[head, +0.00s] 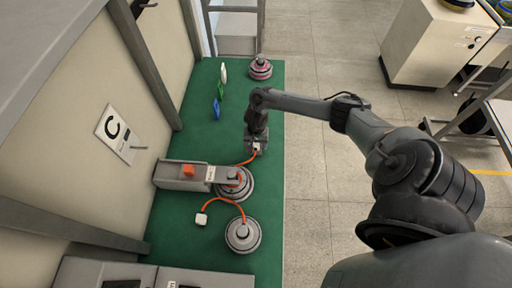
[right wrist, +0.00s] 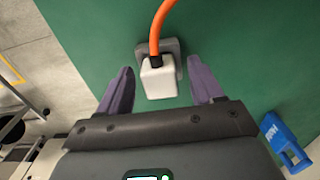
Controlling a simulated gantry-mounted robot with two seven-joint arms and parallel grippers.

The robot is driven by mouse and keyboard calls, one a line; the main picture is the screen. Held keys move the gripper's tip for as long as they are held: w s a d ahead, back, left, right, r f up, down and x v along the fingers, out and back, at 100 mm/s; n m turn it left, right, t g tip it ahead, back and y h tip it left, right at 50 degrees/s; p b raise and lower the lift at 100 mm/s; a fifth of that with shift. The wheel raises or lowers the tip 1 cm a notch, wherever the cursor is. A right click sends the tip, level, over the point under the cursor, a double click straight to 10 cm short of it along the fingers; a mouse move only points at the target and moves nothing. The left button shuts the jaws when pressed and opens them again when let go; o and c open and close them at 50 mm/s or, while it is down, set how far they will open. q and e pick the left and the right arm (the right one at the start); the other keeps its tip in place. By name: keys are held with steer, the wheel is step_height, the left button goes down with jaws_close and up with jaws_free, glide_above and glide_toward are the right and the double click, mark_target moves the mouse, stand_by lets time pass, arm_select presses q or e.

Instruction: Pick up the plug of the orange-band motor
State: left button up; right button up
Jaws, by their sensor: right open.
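A white plug (right wrist: 158,80) with an orange cable stands at a small grey block (right wrist: 172,46) on the green mat. My right gripper (right wrist: 160,78) is open, with one purple-grey finger on each side of the plug; I cannot tell whether they touch it. In the head view the right gripper (head: 256,143) is over the mat, and the white plug (head: 257,148) shows just below it. Its orange cable runs to a round grey motor (head: 236,184) beside a grey fixture; its band colour is too small to tell. My left gripper is not in view.
A second motor (head: 243,235) nearer has an orange cable to another white plug (head: 201,220). A grey fixture (head: 181,174) carries an orange block. A pink-banded motor (head: 260,69) stands at the far end.

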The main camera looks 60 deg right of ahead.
steer(key=shift+c, duration=0.2)
steer(key=c, duration=1.1)
